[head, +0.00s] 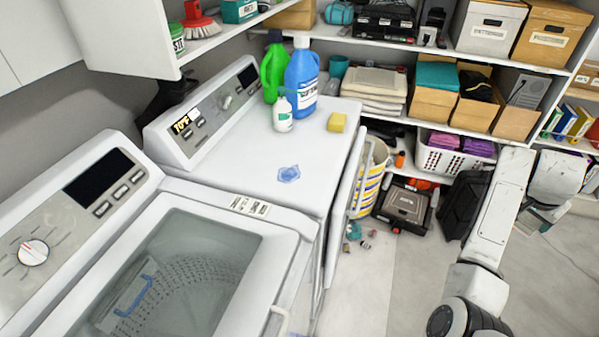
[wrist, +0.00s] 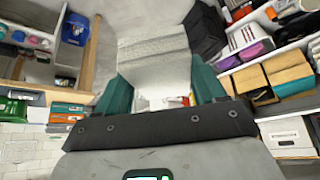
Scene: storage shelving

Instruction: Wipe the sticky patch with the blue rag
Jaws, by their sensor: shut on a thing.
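A small irregular blue patch (head: 289,174) lies flat on the white top of the dryer (head: 250,150) in the head view; it looks like the sticky patch. In the wrist view, my gripper (wrist: 160,92) has teal fingers on either side of a pale grey-white, cloth-like thing (wrist: 152,60), and is shut on it. It looks grey rather than blue; no other rag stands out. In the head view my arm reaches down the right side, with the gripper partly hidden behind it, low by the shelves and well apart from the dryer.
The washer (head: 70,215) is at left.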

